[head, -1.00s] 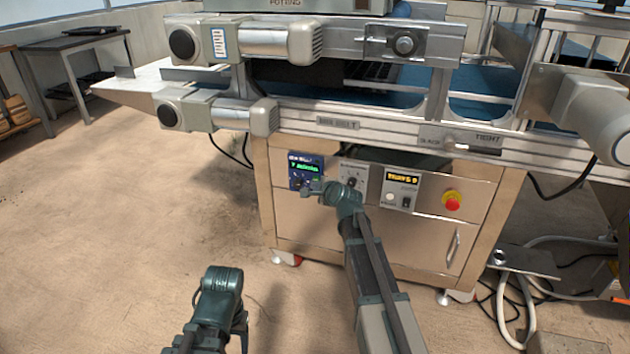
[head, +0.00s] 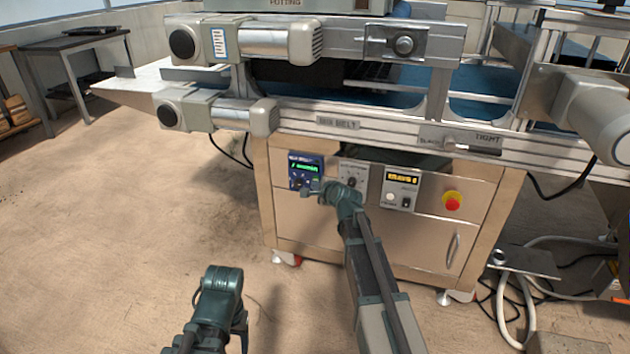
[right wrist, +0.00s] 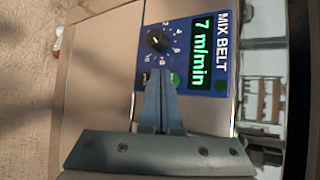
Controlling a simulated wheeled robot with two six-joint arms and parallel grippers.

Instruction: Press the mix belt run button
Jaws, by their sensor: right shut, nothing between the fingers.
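The blue mix belt panel (head: 293,170) is on the cabinet front under the conveyor. In the right wrist view the panel (right wrist: 212,18) reads "MIX BELT" on its label, and its green display (right wrist: 202,53) shows 7 m/min. It has a black knob (right wrist: 157,41) and a green button (right wrist: 175,79), with a dark button beside it partly hidden by my fingers. My right gripper (head: 306,190) is shut and empty. In the right wrist view its fingertips (right wrist: 160,76) appear right by the two buttons; I cannot tell whether they touch.
To the right on the cabinet are a small knob panel (head: 352,174), a panel with a yellow display (head: 400,188) and a red emergency stop (head: 452,203). The conveyor frame (head: 340,124) overhangs the panels. Hoses (head: 515,310) lie at the lower right.

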